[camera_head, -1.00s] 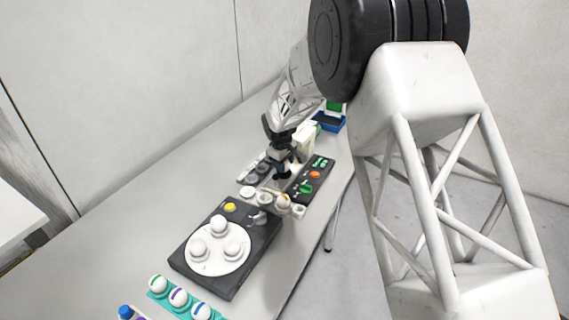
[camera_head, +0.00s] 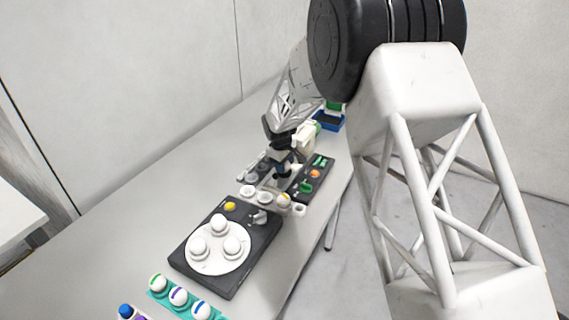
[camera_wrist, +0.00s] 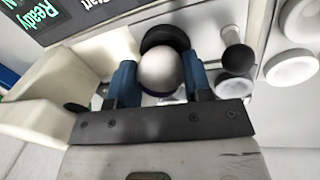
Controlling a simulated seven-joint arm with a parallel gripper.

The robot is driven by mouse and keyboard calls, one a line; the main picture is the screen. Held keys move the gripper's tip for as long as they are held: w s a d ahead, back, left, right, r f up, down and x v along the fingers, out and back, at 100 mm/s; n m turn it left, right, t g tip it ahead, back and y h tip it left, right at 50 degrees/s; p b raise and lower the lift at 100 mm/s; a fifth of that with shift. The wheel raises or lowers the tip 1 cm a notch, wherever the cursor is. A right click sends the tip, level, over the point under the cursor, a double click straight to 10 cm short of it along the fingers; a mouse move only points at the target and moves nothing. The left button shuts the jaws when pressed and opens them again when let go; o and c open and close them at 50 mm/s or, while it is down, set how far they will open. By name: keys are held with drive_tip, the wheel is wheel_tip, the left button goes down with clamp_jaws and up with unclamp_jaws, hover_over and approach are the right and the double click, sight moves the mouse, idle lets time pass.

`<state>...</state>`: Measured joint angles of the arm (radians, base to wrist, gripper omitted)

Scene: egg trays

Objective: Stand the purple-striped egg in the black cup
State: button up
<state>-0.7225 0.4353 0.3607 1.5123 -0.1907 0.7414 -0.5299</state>
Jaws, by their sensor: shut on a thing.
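My gripper (camera_wrist: 164,88) is shut on a white egg (camera_wrist: 160,70), which sits between its two blue fingers. In the head view my gripper (camera_head: 283,172) is low beside the dark control panel, and the held egg cannot be made out.
A dark device with a white disc (camera_head: 217,252) carries several white eggs near the middle. The dark panel (camera_head: 315,178) with green lettering lies right of my gripper. White round cups (camera_head: 264,197) stand in front. A cream block (camera_wrist: 70,85) is close to my left finger.

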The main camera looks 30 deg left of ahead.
drive_tip(key=shift+f, duration=0.25)
idle(0.5)
drive_tip(key=o, duration=0.7)
drive_tip(key=shift+s+a+r, duration=0.1)
drive_tip(key=shift+s+r, duration=0.1)
drive_tip(key=shift+r, duration=1.1)
drive_tip(key=shift+s+r, duration=0.2)
drive_tip(key=shift+r, duration=1.05)
drive_tip(key=shift+s+a+r, duration=0.1)
drive_tip(key=shift+s+r, duration=0.1)
drive_tip(key=shift+r, duration=1.1)
drive_tip(key=shift+r, duration=0.15)
drive_tip(key=shift+r, duration=2.65)
